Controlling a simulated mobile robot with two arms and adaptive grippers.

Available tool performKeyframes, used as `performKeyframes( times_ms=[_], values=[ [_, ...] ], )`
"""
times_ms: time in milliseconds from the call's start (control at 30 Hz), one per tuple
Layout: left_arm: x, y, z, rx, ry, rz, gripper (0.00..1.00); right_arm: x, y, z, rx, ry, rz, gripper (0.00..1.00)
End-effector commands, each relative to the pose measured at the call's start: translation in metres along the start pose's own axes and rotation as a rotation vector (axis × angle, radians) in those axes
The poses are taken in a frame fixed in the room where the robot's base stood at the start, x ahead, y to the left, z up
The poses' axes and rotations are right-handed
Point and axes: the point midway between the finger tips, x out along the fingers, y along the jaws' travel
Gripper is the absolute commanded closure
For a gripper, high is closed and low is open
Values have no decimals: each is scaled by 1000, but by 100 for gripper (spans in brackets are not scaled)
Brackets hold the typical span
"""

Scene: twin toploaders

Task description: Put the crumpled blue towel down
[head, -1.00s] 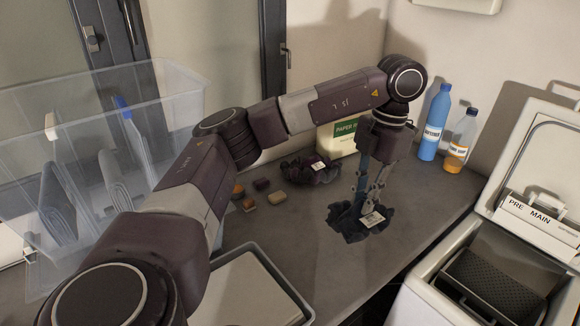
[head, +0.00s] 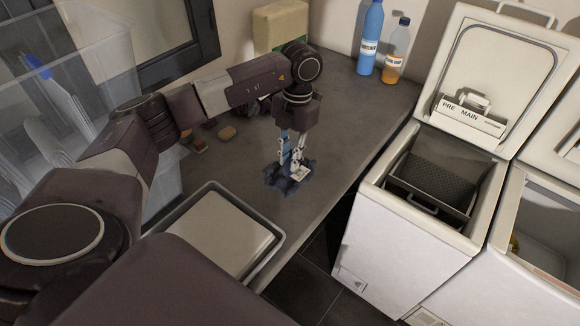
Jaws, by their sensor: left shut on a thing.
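The crumpled blue towel (head: 276,178) is a small dark blue heap with a pale label, low at the counter top (head: 335,160). My left gripper (head: 292,168) points straight down over it and is shut on its cloth. The fingers hide part of the towel. I cannot tell for certain whether its full weight rests on the counter. My right gripper is not in view.
A blue bottle (head: 370,40) and an orange bottle (head: 396,52) stand at the back. An open toploader (head: 410,235) is to the right, with another beside it. A grey tray (head: 262,262) is in front, and a clear bin (head: 150,140) is at left. Counter right of the towel is clear.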

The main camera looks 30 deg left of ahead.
Motion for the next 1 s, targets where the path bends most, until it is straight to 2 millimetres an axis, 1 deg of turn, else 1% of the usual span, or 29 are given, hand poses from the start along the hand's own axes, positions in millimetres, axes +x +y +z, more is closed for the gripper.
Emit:
performKeyframes(
  times_ms=[33,133,300,433,500,733,833,867,1000],
  values=[
    [4,0,0,0,1,0,100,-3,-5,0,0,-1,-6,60],
    [10,0,2,-1,0,0,100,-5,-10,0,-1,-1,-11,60],
    [33,-1,4,0,3,-1,100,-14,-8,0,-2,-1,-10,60],
    [49,-1,6,0,1,0,100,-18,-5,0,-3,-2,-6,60],
    [53,-1,7,0,-1,0,100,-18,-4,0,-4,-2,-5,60],
    [53,0,7,0,-2,0,100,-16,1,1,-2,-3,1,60],
    [57,-1,7,0,-1,0,100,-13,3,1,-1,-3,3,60],
    [56,0,7,0,-1,0,82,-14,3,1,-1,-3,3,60],
    [56,0,7,0,0,0,67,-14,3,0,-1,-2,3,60]
  ],
)
